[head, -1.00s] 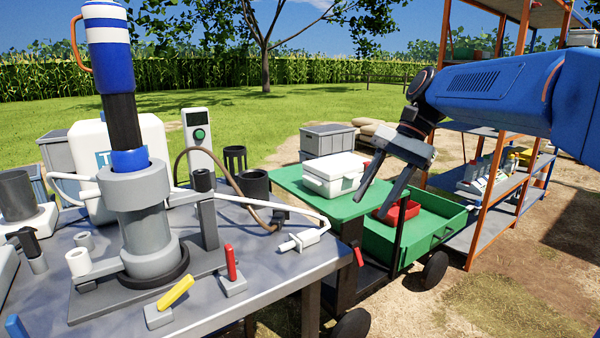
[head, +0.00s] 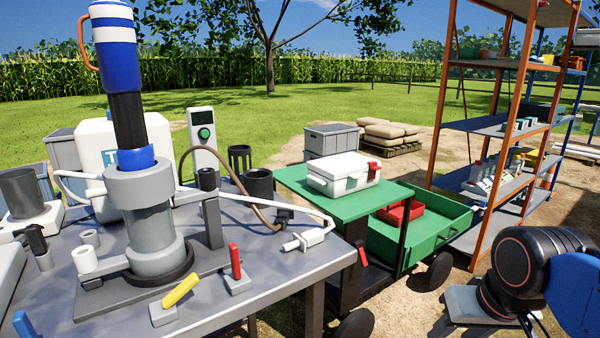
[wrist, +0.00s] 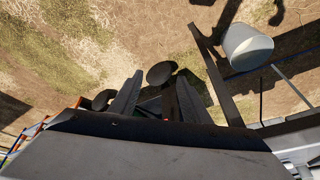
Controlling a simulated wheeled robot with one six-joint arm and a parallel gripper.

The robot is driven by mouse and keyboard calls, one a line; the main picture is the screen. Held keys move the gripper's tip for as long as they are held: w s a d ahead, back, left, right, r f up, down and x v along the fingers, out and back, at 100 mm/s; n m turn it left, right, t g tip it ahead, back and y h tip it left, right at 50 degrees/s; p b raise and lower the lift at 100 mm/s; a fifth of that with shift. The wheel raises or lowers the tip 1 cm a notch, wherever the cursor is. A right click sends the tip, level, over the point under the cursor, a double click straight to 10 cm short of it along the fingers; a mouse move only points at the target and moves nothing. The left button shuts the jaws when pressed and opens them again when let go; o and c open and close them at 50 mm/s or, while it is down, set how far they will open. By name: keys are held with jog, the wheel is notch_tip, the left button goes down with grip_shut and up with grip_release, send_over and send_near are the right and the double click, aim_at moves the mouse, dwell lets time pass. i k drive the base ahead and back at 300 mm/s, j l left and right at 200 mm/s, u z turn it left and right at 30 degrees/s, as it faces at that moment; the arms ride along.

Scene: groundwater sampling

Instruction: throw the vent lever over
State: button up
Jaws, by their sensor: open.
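Two small levers stand on grey blocks on the near part of the grey table (head: 245,313). The red lever (head: 235,262) is upright; the yellow lever (head: 181,290) leans over up to the right. I cannot tell which one is the vent lever. My gripper (wrist: 158,97) is open and empty over bare ground in the wrist view. In the head view my wrist is low at the right edge, far right of both levers, and the fingertips are out of frame.
A grey pump stand (head: 154,225) with a blue-and-white cylinder rises behind the levers. A white valve handle (head: 306,240) lies at the table's right. A green cart (head: 417,240) stands between table and shelf rack (head: 500,155). A bucket (wrist: 247,47) is on the ground.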

aim_at(181, 289)
jog(key=i+l, duration=0.3)
jog(key=i+l+u, duration=0.1)
jog(key=u, duration=1.55)
jog(key=k+l+z, duration=0.3)
jog(key=k+z, duration=0.15)
jog(key=k, duration=0.2)
